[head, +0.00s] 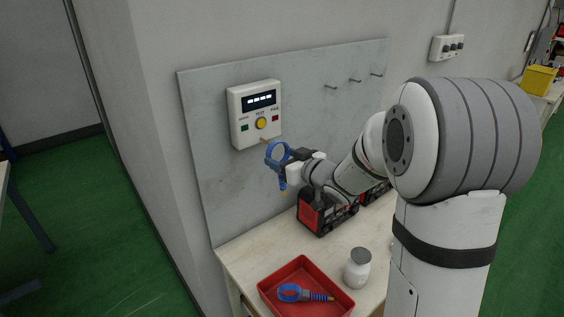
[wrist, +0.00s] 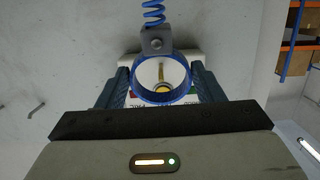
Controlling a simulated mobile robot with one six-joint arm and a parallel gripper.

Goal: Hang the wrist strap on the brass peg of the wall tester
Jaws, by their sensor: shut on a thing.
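The wall tester (head: 243,103) is a white box with a display, a yellow button and a brass peg (head: 265,140) below the button. My gripper (head: 291,156) is shut on the blue wrist strap (head: 272,159), holding its ring upright in front of the tester's lower part. The strap's coiled cord hangs below. In the wrist view the ring (wrist: 137,94) sits between my fingers (wrist: 160,79), and the peg (wrist: 161,72) shows through its opening. I cannot tell whether the peg tip is inside the ring or still behind it.
A red tray (head: 265,290) holds another blue strap (head: 289,293) on the bench (head: 236,259). A white jar (head: 357,270) and red-black units (head: 316,214) stand nearby. Several hooks (head: 355,80) project from the grey wall panel (head: 213,185).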

